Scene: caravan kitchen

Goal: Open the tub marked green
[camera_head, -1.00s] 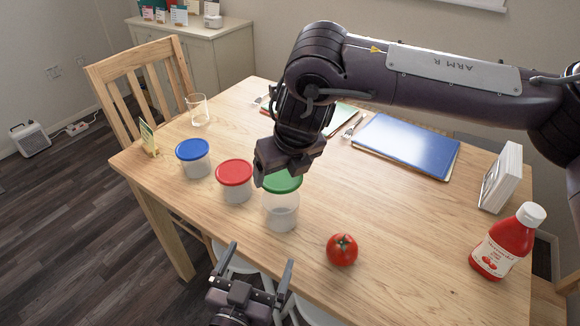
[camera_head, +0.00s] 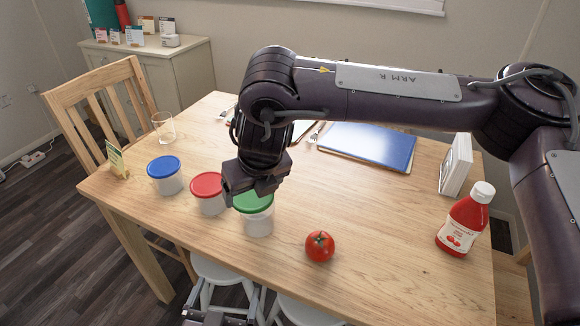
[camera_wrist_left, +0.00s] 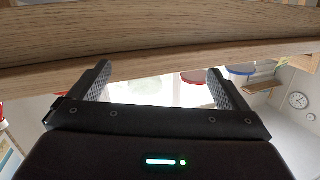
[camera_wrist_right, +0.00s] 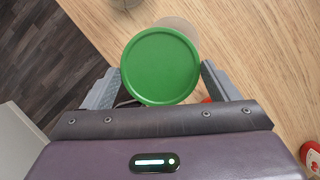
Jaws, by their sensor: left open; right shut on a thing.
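The green-marked tub (camera_head: 259,228) stands near the table's front edge. Its green lid (camera_head: 257,203) is between the fingers of my right gripper (camera_head: 250,190), which is shut on it. In the right wrist view the green lid (camera_wrist_right: 160,65) sits off-centre from the pale tub (camera_wrist_right: 182,24) behind it. Whether lid and tub touch I cannot tell. My left gripper (camera_head: 225,304) is open and empty, low at the bottom of the head view. In the left wrist view its fingers (camera_wrist_left: 158,70) are apart below the wooden table edge (camera_wrist_left: 160,45).
A red-lidded tub (camera_head: 209,200) stands just left of the green one, a blue-lidded tub (camera_head: 167,181) farther left. A tomato (camera_head: 320,246) lies to the right, with a ketchup bottle (camera_head: 462,226) beyond. White stools (camera_head: 215,270) are under the front edge.

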